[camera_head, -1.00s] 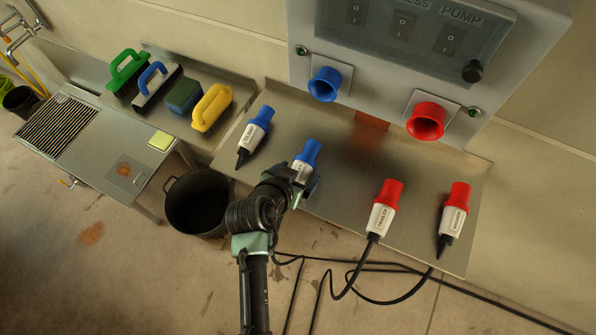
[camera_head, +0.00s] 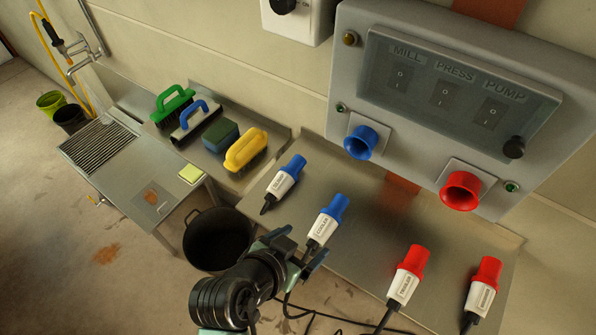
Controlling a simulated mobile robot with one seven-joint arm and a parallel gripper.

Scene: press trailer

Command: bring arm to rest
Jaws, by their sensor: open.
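My gripper (camera_head: 294,256) is low in the middle of the head view, at the front edge of the metal shelf (camera_head: 362,257). Its jaws are open, just below the blue-and-white plug labelled cooler (camera_head: 326,222). That plug lies on the shelf; whether a finger touches it I cannot tell. My arm comes up from the bottom edge of the picture.
A second blue plug (camera_head: 284,183) lies to the left, and two red plugs, trailer (camera_head: 408,275) and another (camera_head: 482,290), to the right. A control box (camera_head: 440,110) with a blue socket (camera_head: 361,142) and a red socket (camera_head: 461,190) hangs above. A dark pot (camera_head: 215,243) stands left.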

